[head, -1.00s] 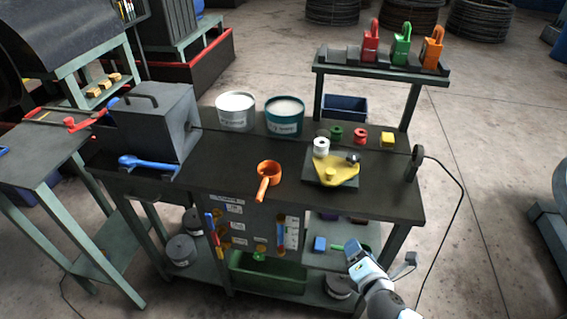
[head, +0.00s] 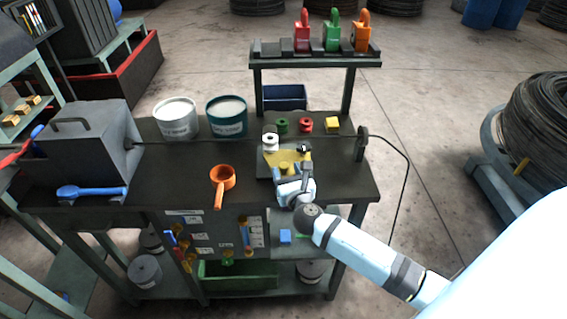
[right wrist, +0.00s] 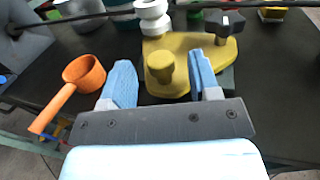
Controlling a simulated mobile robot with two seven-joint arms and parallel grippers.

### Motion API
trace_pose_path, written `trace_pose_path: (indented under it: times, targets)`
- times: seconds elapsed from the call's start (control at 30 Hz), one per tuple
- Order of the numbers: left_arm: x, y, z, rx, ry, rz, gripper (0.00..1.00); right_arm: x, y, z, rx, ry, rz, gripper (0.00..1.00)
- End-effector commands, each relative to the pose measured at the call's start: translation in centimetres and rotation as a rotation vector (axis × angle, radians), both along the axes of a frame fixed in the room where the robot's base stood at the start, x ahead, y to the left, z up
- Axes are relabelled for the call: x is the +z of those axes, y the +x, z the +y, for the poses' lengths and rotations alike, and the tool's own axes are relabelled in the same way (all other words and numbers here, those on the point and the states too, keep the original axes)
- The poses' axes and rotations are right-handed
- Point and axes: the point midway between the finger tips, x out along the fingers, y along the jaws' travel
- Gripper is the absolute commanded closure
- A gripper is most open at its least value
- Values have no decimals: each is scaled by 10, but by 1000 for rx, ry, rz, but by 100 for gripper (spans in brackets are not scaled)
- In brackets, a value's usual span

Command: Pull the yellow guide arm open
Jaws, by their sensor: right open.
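The yellow guide arm (head: 287,156) is a flat plate on a dark base on the workbench. It carries a round yellow knob, a black star knob at its far right corner and a white spool (head: 270,141) at its far left. In the right wrist view the yellow guide arm (right wrist: 190,52) lies just ahead of my right gripper (right wrist: 162,80). Its yellow knob (right wrist: 161,66) stands between the two blue fingers, which are open and apart from it in the picture. In the head view my right gripper (head: 294,178) partly covers the near side of the arm. My left gripper is not in view.
An orange ladle-like cup (head: 222,178) lies left of the guide arm. A black cable runs across behind it through an upright guide (head: 361,144). Green and red spools and a yellow block (head: 333,125) stand behind. The bench right of the guide arm is clear.

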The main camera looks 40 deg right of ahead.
Motion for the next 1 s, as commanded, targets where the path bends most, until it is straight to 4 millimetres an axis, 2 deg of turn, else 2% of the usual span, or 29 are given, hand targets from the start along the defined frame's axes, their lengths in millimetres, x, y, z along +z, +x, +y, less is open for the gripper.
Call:
trace_pose_path:
  times: [0.1, 0.2, 0.57, 0.8, 1.0]
  targets:
    - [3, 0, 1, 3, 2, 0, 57, 1, 16, -5, -1, 0, -1, 44]
    - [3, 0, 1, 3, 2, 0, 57, 0, 23, -7, 0, 1, 0, 44]
    - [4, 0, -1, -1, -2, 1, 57, 0, 28, -8, 0, 1, 0, 44]
    - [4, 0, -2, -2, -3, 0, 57, 0, 27, -8, 0, 1, 0, 99]
    - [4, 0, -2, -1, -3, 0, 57, -1, 27, -8, 3, 1, 0, 100]
